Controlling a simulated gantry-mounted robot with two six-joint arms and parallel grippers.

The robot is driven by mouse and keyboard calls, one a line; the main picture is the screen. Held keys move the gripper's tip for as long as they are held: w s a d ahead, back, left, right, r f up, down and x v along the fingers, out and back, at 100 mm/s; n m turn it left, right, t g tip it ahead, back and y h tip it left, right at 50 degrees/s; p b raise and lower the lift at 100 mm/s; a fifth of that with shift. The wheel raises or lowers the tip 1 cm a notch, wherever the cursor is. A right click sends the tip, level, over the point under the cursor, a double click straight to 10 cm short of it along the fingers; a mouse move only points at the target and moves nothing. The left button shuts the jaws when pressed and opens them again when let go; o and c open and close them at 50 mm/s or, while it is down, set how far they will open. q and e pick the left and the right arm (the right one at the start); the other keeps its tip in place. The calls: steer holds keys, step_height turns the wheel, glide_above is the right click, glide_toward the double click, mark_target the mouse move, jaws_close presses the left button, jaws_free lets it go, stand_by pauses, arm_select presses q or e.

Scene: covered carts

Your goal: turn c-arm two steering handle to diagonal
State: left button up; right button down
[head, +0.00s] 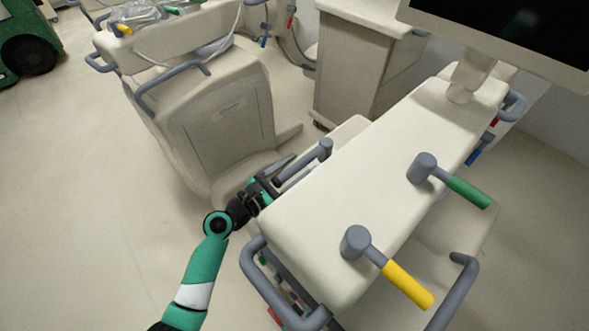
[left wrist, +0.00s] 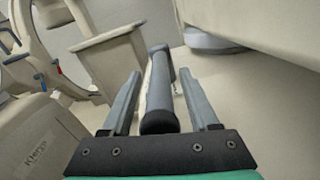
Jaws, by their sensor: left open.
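A grey bar handle (head: 303,166) sticks out at the left side of the cream cart in the middle of the head view. My left gripper (head: 277,178) is at the near end of this handle, with its fingers open. In the left wrist view, the grey handle (left wrist: 159,92) lies lengthwise between the two fingers, with clear gaps on both sides. Two more handles stand on the cart top: one with a green grip (head: 467,191) and one with a yellow grip (head: 407,284). I cannot tell which is the named steering handle. My right gripper is out of view.
The cream cart (head: 330,225) carries a monitor (head: 520,35) at its far end and grey rails (head: 262,290) at its near end. Another cream machine (head: 215,120) stands close on the left. A cabinet (head: 355,70) is behind.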

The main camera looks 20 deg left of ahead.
arm_select(q)
jaws_close()
stand_by(1.4)
